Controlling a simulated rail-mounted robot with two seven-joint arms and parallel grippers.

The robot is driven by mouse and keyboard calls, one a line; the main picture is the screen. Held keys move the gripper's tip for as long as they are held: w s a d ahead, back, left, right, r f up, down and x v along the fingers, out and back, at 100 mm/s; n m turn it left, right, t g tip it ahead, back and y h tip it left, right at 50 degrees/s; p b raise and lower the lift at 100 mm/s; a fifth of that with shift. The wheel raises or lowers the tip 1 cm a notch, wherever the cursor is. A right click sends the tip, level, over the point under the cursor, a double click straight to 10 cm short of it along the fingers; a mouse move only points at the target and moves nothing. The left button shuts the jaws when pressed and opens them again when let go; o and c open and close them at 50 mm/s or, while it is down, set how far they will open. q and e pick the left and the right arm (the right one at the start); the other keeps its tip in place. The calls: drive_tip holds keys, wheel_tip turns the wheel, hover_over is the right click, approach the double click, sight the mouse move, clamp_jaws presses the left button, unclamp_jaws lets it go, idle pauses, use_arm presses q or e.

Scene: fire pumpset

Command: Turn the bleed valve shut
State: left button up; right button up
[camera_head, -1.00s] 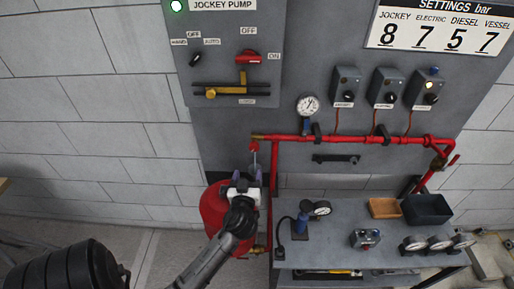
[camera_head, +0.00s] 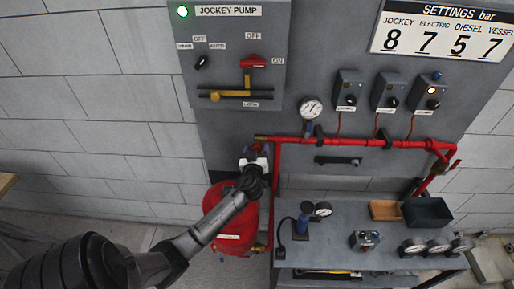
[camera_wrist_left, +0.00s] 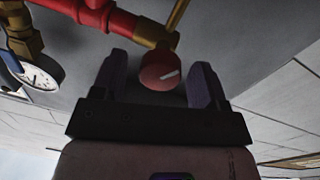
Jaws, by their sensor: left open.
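The bleed valve shows in the left wrist view as a round red knob (camera_wrist_left: 160,74) with a white mark, by a brass fitting on the red pipe (camera_wrist_left: 108,14). My left gripper (camera_head: 254,154) is open, at the left end of the red pipe in the head view. In the left wrist view its two purple fingers stand on either side of the knob; I cannot tell whether they touch it. The knob is mostly hidden behind the gripper in the head view. My right gripper is not in view.
A red vessel (camera_head: 232,238) stands below the gripper. A pressure gauge (camera_head: 311,107) rises from the pipe to the right. The grey jockey pump panel (camera_head: 277,30) is above. A bench (camera_head: 340,240) with gauges and trays is at the lower right. The wall left is clear.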

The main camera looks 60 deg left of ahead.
use_arm(q)
drive_tip(key=shift+w+a, duration=0.3)
drive_tip(key=shift+a, duration=0.15)
drive_tip(key=c, duration=0.9)
